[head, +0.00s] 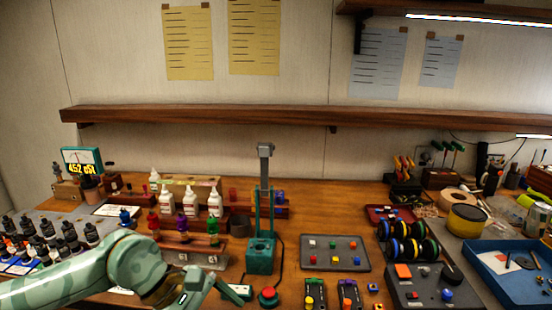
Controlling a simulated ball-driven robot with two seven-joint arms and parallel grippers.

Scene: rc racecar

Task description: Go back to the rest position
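My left arm comes in from the lower left with a pale green patterned casing. Its gripper (195,291) is low in the picture, left of the red push button (268,296), and partly cut off by the bottom edge. I cannot tell how far its fingers are apart, and I see nothing held in it. My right arm and gripper are not in view.
A wooden bench (330,210) carries a teal stand (261,255) with a tall post, a grey tray of small blocks (335,253), several white bottles (190,202) and a blue tray (515,275). A wooden shelf (300,118) crosses the wall.

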